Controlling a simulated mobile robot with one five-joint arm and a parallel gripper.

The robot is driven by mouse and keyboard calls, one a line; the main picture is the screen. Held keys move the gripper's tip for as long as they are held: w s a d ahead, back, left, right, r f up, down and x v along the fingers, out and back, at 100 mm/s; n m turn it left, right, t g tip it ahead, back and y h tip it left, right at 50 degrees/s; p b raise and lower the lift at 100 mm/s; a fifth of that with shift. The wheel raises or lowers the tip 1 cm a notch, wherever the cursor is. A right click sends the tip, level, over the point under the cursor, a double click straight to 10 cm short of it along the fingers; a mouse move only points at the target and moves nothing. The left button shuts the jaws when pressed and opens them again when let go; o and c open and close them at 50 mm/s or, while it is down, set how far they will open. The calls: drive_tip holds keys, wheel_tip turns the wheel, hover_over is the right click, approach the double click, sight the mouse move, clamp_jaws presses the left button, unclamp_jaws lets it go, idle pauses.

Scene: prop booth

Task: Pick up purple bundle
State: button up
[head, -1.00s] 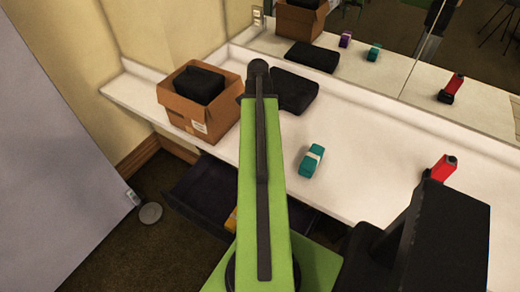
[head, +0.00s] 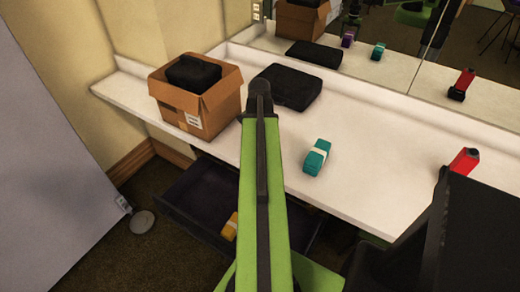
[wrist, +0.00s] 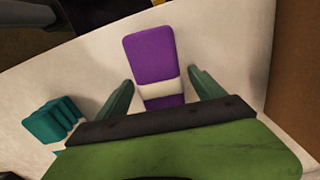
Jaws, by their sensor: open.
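The purple bundle (wrist: 152,60) with a white band lies on the white counter in the wrist view. My gripper (wrist: 160,80) is open, with one green finger on each side of the bundle's banded end. The fingers look apart from it; I cannot tell their height above the counter. In the head view my arm hides the bundle and my gripper, and only the bundle's purple reflection shows in the mirror.
A teal bundle (head: 317,157) lies on the counter (head: 350,190); it also shows in the wrist view (wrist: 52,122). An open cardboard box (head: 205,108) holds a black item. A black case (head: 288,87) lies behind. A red-and-black object (head: 465,160) stands right. An open drawer (head: 200,195) is below.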

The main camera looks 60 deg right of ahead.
wheel_tip(320, 180, down, 2)
drive_tip(key=shift+f+b, duration=0.2)
drive_tip(key=shift+b, duration=0.35)
drive_tip(key=shift+r, duration=0.2)
drive_tip(key=c, duration=1.7)
drive_tip(key=shift+r+p, duration=0.65)
drive_tip(key=shift+p, duration=0.2)
drive_tip(key=r+p, duration=0.4)
drive_tip(key=shift+s, duration=0.25)
drive_tip(key=s+d+r+p, duration=0.1)
drive_tip(key=s+r+p, duration=0.4)
drive_tip(key=s, duration=0.6)
drive_tip(key=shift+d+r+p, duration=0.15)
drive_tip(key=shift+r+p, duration=0.2)
